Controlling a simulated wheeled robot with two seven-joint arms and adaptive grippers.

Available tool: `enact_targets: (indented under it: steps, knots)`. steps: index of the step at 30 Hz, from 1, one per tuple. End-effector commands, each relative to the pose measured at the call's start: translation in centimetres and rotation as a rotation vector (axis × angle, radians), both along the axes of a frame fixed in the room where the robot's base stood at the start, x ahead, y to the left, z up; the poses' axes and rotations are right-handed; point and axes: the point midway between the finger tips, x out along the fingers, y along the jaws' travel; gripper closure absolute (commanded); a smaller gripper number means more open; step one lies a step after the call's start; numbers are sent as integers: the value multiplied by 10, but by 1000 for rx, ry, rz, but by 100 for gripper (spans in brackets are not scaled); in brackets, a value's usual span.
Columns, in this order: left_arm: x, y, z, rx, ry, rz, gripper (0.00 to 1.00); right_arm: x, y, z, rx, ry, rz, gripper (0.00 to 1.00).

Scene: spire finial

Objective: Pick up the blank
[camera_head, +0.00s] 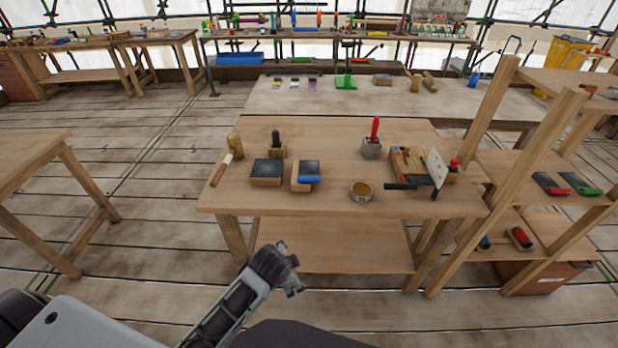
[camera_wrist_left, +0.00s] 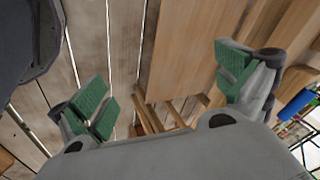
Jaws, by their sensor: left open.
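My left gripper (camera_head: 290,270) is in front of the workbench and below its top, apart from everything on it. In the left wrist view the left gripper (camera_wrist_left: 162,92) is open, with green pads wide apart and nothing between them. I cannot tell for certain which thing is the blank. A plain upright wooden piece (camera_head: 235,146) stands at the back left of the bench top. Two wooden blocks lie near the front, one with a dark top (camera_head: 266,173) and one with a dark and blue top (camera_head: 306,176). My right gripper is not in view.
The workbench (camera_head: 330,208) also holds a chisel-like tool (camera_head: 221,170), a red-handled tool in a grey block (camera_head: 372,145), a round tin (camera_head: 361,191) and a wooden box with tools (camera_head: 408,163). A wooden shelf rack (camera_head: 515,175) stands at the right.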

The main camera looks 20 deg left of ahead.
Motion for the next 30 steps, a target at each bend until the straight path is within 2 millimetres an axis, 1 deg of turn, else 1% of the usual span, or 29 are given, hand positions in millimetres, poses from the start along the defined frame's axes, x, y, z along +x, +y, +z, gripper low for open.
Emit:
enact_targets:
  steps: [1,3,9,19,30]
  knots:
    - [9,-2,10,43,-24,-63,0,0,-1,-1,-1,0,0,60]
    - [18,-6,22,104,-49,-150,0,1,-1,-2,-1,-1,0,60]
    - [44,-15,49,297,-114,-391,0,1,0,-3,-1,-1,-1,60]
    - [88,-23,80,667,-184,-756,0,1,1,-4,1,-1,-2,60]
    - [138,-19,109,1147,-182,-1110,0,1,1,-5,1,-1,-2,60]
